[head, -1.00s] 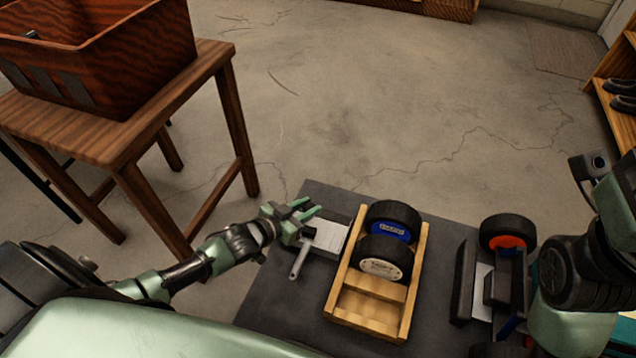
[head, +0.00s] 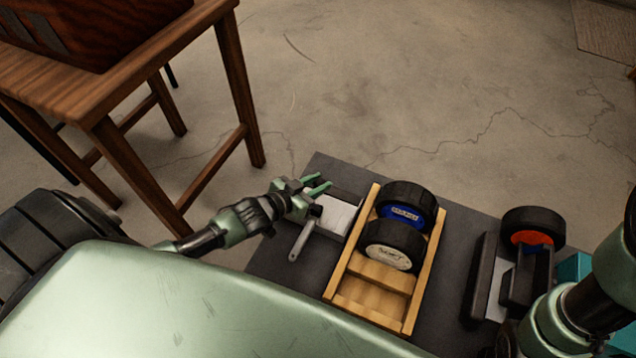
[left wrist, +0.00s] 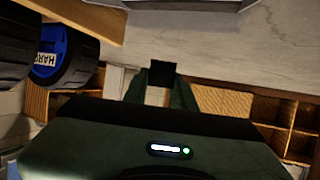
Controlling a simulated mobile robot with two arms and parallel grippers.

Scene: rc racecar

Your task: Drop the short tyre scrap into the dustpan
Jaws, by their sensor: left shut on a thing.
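My left gripper (head: 322,187) is at the far left edge of the dark table, close to the grey dustpan (head: 335,217) and its handle. In the left wrist view, the left gripper (left wrist: 160,80) is shut on a short black piece, the tyre scrap (left wrist: 161,72), between its green fingers. The scrap is too small to make out in the head view. I cannot tell whether it is right over the pan. A pale grey edge at the top of the left wrist view may be the dustpan. My right gripper is not in view.
A wooden rack (head: 372,302) with two tyres, blue hub (head: 405,198) and white hub (head: 392,245), stands right of the dustpan. Further right are a dark stand (head: 485,275) and an orange-hub tyre (head: 533,225). A wooden side table (head: 130,80) stands at left.

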